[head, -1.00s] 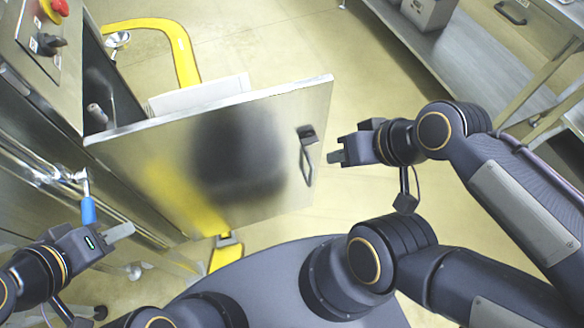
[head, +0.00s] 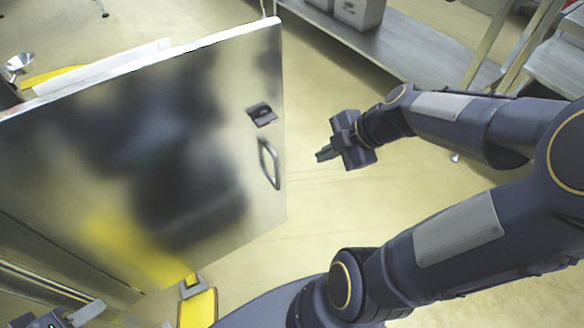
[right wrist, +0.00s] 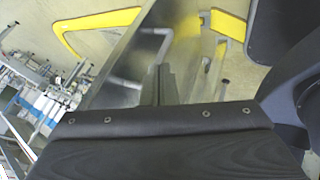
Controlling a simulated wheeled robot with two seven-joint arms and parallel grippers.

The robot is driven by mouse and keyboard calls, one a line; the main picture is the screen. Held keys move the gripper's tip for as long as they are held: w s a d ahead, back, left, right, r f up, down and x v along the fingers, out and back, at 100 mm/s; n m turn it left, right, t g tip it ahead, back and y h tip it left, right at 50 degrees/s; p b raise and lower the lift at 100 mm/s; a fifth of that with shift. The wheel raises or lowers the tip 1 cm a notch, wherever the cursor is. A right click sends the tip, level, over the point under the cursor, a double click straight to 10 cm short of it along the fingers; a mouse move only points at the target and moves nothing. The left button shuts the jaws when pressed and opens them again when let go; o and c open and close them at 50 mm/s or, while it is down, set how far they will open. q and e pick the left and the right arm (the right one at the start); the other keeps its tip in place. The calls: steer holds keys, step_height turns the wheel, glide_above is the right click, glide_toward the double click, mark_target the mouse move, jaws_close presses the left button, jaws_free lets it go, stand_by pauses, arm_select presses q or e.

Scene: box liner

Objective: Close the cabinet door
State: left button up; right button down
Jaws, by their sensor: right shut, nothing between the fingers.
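The cabinet door (head: 215,85) is a shiny steel panel standing open at the left of the head view. Its looped handle (head: 268,165) and a dark latch (head: 262,115) sit near its free right edge. My right gripper (head: 321,156) is shut and empty, to the right of the handle and apart from it in the head view. Its closed fingers (right wrist: 158,86) also show in the right wrist view, with the reflective door panel (right wrist: 115,80) beyond them. My left gripper (head: 88,312) is only partly visible at the lower left edge; its jaw opening is unclear.
A steel shelf (head: 390,45) with grey bins (head: 358,12) stands at the upper right. Yellow bars (head: 198,308) show below and behind the door. Pale floor (head: 300,205) is clear between the door and my right arm.

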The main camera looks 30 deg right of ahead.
steer(key=w+a+f+b, duration=0.1)
steer(key=w+a+f, duration=0.2)
steer(key=w+f, duration=0.5)
steer(key=shift+w+a, duration=0.3)
steer(key=shift+w, duration=0.05)
